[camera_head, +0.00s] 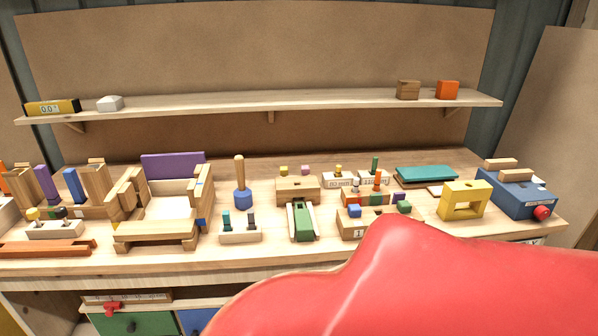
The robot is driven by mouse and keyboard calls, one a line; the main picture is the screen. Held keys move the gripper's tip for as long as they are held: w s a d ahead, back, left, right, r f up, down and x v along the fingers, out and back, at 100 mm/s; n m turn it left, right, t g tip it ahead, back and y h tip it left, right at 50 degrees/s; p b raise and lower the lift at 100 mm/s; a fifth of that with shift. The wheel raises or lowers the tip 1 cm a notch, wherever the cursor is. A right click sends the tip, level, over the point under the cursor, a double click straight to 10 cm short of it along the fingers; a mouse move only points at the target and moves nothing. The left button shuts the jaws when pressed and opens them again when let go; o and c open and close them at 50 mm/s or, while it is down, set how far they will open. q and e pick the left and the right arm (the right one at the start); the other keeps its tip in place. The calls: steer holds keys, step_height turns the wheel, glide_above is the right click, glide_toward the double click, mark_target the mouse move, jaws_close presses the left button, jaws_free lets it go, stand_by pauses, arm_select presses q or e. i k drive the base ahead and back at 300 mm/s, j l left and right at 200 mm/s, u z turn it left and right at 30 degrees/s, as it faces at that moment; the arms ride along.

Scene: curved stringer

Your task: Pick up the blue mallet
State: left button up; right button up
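The blue mallet (243,197) stands on the workbench, left of the picture's middle. Its round blue head rests on the bench top and its wooden handle points straight up. It stands apart from the things around it. Neither of my grippers shows in the head view. A large smooth red shape fills the lower right and hides part of the bench's front edge; I cannot tell what it is.
A wooden holder with teal and grey pegs (240,234) stands just in front of the mallet. A wooden frame with a purple back panel (174,165) is to its left. A wooden block with a green part (302,220) is to its right. A shelf (270,103) runs above.

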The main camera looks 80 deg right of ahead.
mark_target(243, 198)
steer(key=z, duration=2.05)
